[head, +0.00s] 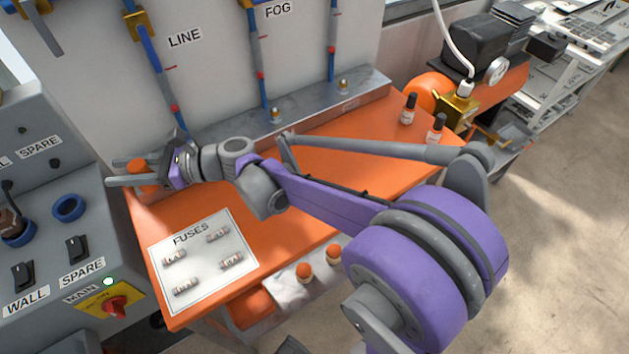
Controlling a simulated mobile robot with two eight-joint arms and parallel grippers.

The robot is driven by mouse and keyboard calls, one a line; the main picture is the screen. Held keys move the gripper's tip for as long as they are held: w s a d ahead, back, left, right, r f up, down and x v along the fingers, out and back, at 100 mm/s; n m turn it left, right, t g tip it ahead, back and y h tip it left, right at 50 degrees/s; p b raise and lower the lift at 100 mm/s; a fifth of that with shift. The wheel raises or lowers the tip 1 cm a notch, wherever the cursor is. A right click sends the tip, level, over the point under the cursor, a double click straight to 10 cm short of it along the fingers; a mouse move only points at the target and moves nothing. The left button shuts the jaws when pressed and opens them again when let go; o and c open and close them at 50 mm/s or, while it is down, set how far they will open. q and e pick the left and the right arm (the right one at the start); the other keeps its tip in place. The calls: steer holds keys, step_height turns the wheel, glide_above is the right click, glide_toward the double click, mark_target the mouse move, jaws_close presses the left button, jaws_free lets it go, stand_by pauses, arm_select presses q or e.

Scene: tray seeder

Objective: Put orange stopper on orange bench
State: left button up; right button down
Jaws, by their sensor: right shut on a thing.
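The orange bench (310,245) has a flat orange top and fills the middle of the head view. My right gripper (128,173) reaches across it to the bench's left end, beside the grey control panel. It is shut on the orange stopper (140,166), a small rounded orange piece showing between and below the fingers. The fingers hide part of it. I cannot tell whether the stopper touches the bench top or is held just above it. My left gripper is not in view.
A white FUSES sheet (203,262) with several fuses lies on the bench's near left. Two dark-capped bottles (408,109) stand at the far right. A metal ledge (300,117) runs along the back. Orange-topped items (304,271) sit on a lower shelf. The bench's middle is partly clear.

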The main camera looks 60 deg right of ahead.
steer(key=shift+n+g+y, duration=0.5)
steer(key=shift+y, duration=0.1)
steer(key=a+f+b, duration=0.1)
steer(key=f, duration=0.2)
steer(key=a+f+b, duration=0.1)
steer(key=f, duration=0.3)
steer(key=a+f+b, duration=0.1)
steer(key=f, duration=0.3)
steer(key=shift+s+a+b, duration=0.25)
steer(key=shift+b, duration=0.1)
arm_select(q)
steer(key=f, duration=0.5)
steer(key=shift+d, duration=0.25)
arm_select(e)
steer(key=shift+r, duration=0.15)
steer(key=shift+f, duration=0.25)
steer(key=shift+c, duration=2.3)
jaws_free()
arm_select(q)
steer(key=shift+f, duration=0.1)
arm_select(e)
steer(key=shift+r, duration=0.1)
steer(key=shift+r, duration=0.1)
